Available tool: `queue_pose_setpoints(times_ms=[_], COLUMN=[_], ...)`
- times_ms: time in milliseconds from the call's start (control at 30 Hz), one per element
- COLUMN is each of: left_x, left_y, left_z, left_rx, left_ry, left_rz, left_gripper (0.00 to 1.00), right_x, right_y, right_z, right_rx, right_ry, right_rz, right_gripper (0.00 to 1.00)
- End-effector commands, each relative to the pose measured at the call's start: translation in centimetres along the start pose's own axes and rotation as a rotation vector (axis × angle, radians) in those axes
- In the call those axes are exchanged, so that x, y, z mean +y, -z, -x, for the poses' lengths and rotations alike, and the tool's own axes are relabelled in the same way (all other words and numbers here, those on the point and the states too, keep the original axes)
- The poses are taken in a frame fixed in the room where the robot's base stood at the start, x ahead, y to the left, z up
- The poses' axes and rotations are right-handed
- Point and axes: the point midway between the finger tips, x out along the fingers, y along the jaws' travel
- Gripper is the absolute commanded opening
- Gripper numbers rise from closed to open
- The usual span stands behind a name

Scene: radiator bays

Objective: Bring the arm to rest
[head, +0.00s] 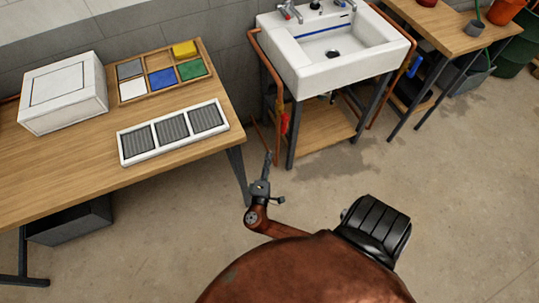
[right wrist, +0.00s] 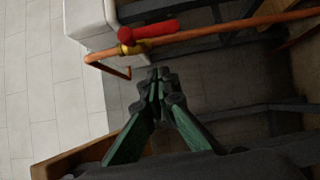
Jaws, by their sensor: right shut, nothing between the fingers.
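My right gripper (head: 267,158) shows in the head view, in front of the gap between the workbench and the sink stand. In the right wrist view its dark green fingers (right wrist: 160,78) are closed together with nothing between them. A red valve handle (right wrist: 150,29) on a copper pipe (right wrist: 220,36) lies beyond the fingertips, apart from them in the picture. The same red handle (head: 285,123) hangs at the left of the sink in the head view. My left gripper is not in view.
A workbench (head: 60,190) at left holds a white box (head: 63,92), a tray of coloured blocks (head: 206,52) and a grille panel (head: 174,133). A white sink (head: 310,78) stands at the back on dark legs. Another bench (head: 440,35) is at right. The floor (head: 460,190) at right is clear.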

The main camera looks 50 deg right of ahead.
Motion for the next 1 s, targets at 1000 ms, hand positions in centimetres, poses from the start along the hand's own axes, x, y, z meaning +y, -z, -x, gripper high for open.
queue_pose_setpoints(times_ms=[1000], left_x=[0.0], left_y=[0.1], left_z=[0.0], left_rx=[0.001], left_ry=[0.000], left_rz=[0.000], left_gripper=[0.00], right_x=[-24.4], right_y=[-11.8], right_z=[5.4], right_rx=[-0.064], right_ry=[0.730], right_rz=[0.081], right_gripper=[0.00])
